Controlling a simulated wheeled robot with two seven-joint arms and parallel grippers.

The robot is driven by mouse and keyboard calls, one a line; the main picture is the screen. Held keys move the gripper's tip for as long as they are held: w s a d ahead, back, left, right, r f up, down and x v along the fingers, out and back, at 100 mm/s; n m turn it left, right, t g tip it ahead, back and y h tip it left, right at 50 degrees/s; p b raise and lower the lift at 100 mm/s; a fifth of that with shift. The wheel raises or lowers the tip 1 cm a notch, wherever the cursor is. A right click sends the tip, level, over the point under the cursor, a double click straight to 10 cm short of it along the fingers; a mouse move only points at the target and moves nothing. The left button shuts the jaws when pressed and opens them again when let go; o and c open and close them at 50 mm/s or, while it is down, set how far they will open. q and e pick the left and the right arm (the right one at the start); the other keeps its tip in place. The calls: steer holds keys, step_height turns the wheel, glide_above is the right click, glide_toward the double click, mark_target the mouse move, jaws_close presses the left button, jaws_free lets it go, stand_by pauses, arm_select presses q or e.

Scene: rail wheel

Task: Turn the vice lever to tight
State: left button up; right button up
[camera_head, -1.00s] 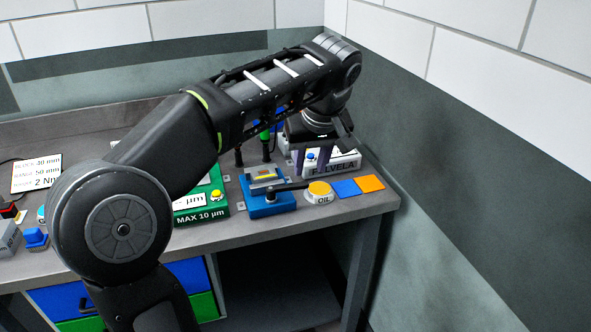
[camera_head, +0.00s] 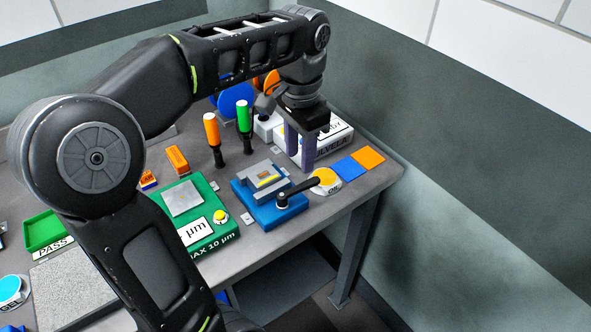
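The blue vice (camera_head: 268,207) sits near the front edge of the bench, with grey jaws around a small yellow-topped piece (camera_head: 266,179). Its black lever (camera_head: 299,190) points right and slightly back, its tip beside the oil tin. My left gripper (camera_head: 300,155) hangs pointing down behind and slightly right of the lever, apart from it. Its two purple-grey fingers are spread with a gap between them and nothing held. My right gripper is not in view.
The yellow-lidded oil tin (camera_head: 325,182) stands close to the lever tip. Blue (camera_head: 349,169) and orange (camera_head: 368,157) squares lie to its right. A white labelled box (camera_head: 328,146) is behind my gripper. A green gauge block (camera_head: 203,232) and two upright screwdrivers (camera_head: 244,124) stand left of the vice.

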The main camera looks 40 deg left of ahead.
mark_target(300, 186)
arm_select(q)
steer(key=shift+d+m, duration=0.35)
steer(key=shift+m, duration=0.15)
steer(key=shift+a, duration=0.1)
steer(key=shift+a, duration=0.1)
steer(key=shift+f+b, duration=0.4)
steer(key=shift+f, duration=0.05)
step_height(300, 186, down, 2)
steer(key=shift+f+b, duration=0.25)
steer(key=shift+b, duration=0.65)
step_height(300, 186, down, 3)
steer(key=shift+f+p, duration=0.1)
steer(key=shift+p, duration=0.4)
steer(key=shift+f, duration=0.6)
